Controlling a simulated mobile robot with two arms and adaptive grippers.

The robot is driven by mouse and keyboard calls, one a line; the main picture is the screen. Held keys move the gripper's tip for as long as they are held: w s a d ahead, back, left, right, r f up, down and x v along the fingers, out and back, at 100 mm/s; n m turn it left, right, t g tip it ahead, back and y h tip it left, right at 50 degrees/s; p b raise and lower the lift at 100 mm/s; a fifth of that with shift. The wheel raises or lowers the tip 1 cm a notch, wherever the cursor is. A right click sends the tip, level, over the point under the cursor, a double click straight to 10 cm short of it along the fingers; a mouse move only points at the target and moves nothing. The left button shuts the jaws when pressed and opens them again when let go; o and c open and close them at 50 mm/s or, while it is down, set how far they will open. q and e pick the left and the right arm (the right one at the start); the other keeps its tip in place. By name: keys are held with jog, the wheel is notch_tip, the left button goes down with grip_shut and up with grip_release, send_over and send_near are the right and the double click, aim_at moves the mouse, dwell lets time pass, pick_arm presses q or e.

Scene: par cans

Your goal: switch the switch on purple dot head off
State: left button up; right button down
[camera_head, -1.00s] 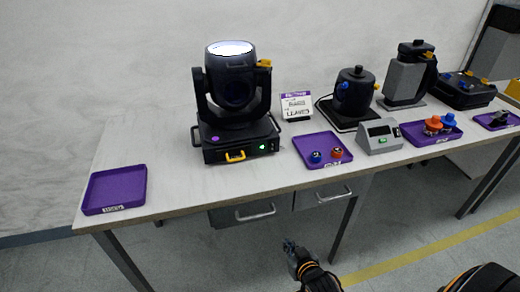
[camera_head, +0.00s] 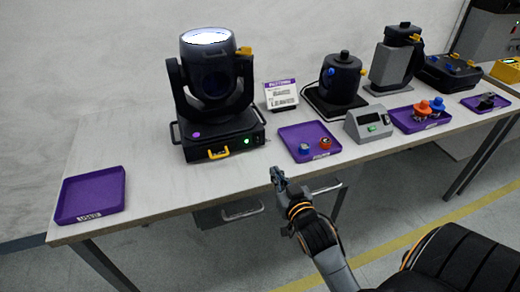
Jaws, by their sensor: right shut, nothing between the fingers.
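The black moving head lamp (camera_head: 212,90) with the purple dot (camera_head: 196,134) on its base stands on the table, left of centre. Its lens at the top glows white. On the front of its base are a yellow handle (camera_head: 218,153) and lit green spots (camera_head: 247,141), one of which may be its switch; it is too small to tell. My right gripper (camera_head: 278,178) is shut and empty, in front of the table's front edge, below and to the right of the lamp's base, apart from it. My left gripper is not in view.
A purple tray (camera_head: 90,196) lies at the table's left end. Right of the lamp are a label card (camera_head: 281,95), a purple tray with knobs (camera_head: 309,128), a grey meter box (camera_head: 368,123) and a black device (camera_head: 340,79). Drawers hang under the table edge.

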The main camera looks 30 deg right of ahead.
aim_at(260, 158)
jog(key=x, duration=1.3)
jog(key=shift+w+d, duration=0.15)
